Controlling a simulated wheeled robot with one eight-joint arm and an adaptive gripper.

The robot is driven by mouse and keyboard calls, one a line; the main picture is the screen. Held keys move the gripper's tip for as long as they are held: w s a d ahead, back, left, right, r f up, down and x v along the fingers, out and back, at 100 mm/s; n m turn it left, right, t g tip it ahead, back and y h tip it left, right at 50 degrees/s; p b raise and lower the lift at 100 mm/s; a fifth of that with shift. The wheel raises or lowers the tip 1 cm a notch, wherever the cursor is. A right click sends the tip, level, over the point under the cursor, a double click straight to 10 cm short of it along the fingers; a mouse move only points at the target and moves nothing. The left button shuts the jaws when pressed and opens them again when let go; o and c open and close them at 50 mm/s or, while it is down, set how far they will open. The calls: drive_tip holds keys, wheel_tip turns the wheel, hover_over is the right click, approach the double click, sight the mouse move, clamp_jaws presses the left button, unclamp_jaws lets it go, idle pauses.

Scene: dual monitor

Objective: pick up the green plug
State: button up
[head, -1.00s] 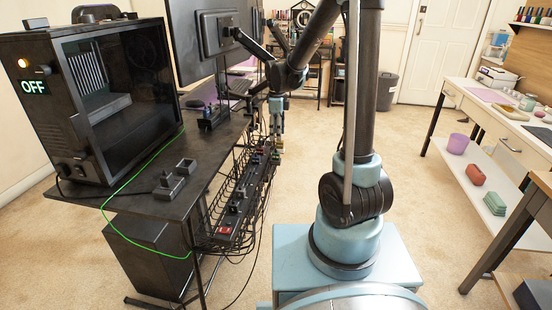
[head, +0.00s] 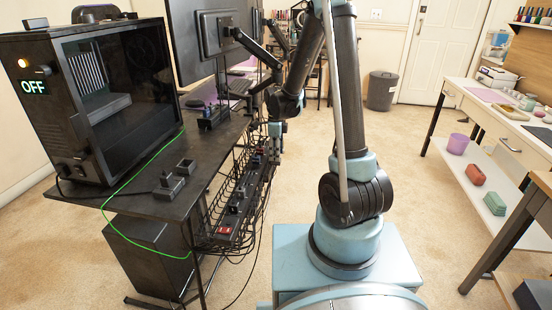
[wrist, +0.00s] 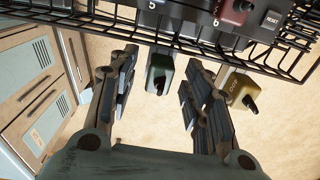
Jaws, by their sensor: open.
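The green plug (wrist: 160,73) shows in the wrist view as a dark green block with a black cord end. It lies in the gap between the two fingers of my gripper (wrist: 160,62), near their tips. Carpet shows on both sides of it, so neither finger appears to touch it. My gripper is open and holds nothing. In the head view my gripper (head: 275,150) is low beside the far end of the power strip (head: 238,197); the green plug cannot be made out there.
A yellow plug (wrist: 240,95) sits just right of my right finger. A black wire basket (wrist: 75,20) runs across the top of the wrist view, with a red plug (wrist: 238,10) on the strip. The black desk (head: 150,205) stands left; open carpet (head: 440,235) lies right.

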drive_tip(key=shift+f, duration=0.5)
drive_tip(key=shift+c, duration=0.2)
clamp_jaws()
wheel_tip(320, 180, up, 15)
drive_tip(key=shift+f, duration=0.2)
idle(1.3)
idle(0.3)
